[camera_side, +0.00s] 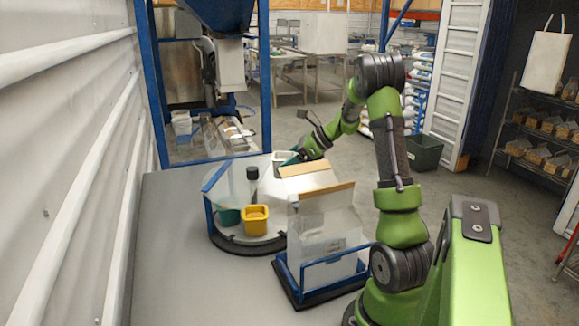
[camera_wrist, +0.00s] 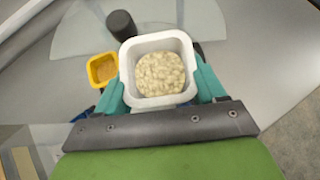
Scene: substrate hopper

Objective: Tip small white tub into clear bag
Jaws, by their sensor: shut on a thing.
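The small white tub (camera_wrist: 158,75) is square with a round well of pale grainy contents, and it looks upright. My gripper (camera_wrist: 160,92) is shut on it, with teal fingers on both sides. In the side view the white tub (camera_side: 283,157) is held over the far side of the round turntable, behind the bags. A clear bag (camera_side: 322,222) with a tan top strip stands in a blue frame at the front. A second tan strip (camera_side: 308,168) shows behind it, at the far right of the turntable. The contents of the bags are hard to make out.
A yellow tub (camera_side: 255,219), a green tub (camera_side: 229,216) and a dark cylinder (camera_side: 252,180) stand on the round turntable (camera_side: 262,245) with clear dividers. The grey table's left part (camera_side: 170,250) is bare. A corrugated wall runs along the left.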

